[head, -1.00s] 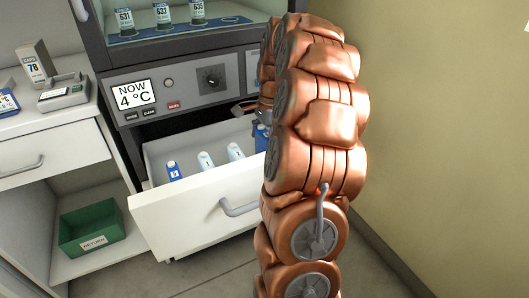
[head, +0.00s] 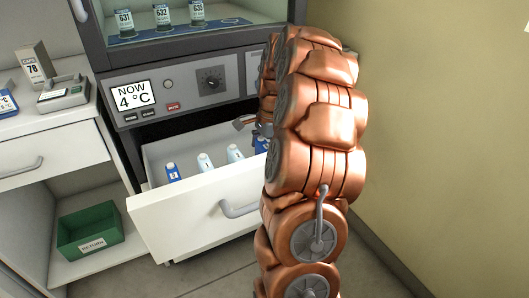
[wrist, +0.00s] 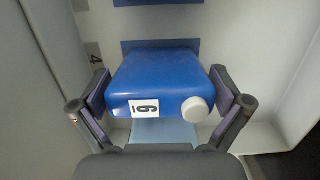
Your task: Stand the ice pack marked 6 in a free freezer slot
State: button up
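The blue ice pack marked 6 (wrist: 152,75), with a round white cap, is between the fingers of my gripper (wrist: 160,95) in the wrist view. Both purple pads press its sides, and the gripper is shut on it. In the head view, a blue piece of a pack (head: 262,143) shows beside my arm at the right end of the open freezer drawer (head: 195,215). My arm hides most of my gripper there. A dark blue strip (wrist: 160,46) and a light blue patch (wrist: 163,132) show around the pack. The pack's base is hidden.
A blue pack (head: 173,172) and two pale packs (head: 205,162) (head: 235,153) stand in the drawer. A mark 4 (wrist: 94,52) is on the drawer's inside. The drawer handle (head: 239,209) juts forward. A green return bin (head: 88,230) sits lower left.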

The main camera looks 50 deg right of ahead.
jog(key=shift+r, duration=0.1)
jog(key=r, duration=0.4)
jog(key=d+r+p, duration=0.1)
jog(key=r, duration=0.2)
jog(key=r+p, duration=0.1)
jog(key=r, duration=0.3)
jog(key=shift+s+d+r, duration=0.25)
jog(key=shift+d+r, duration=0.1)
jog(key=shift+r, duration=0.2)
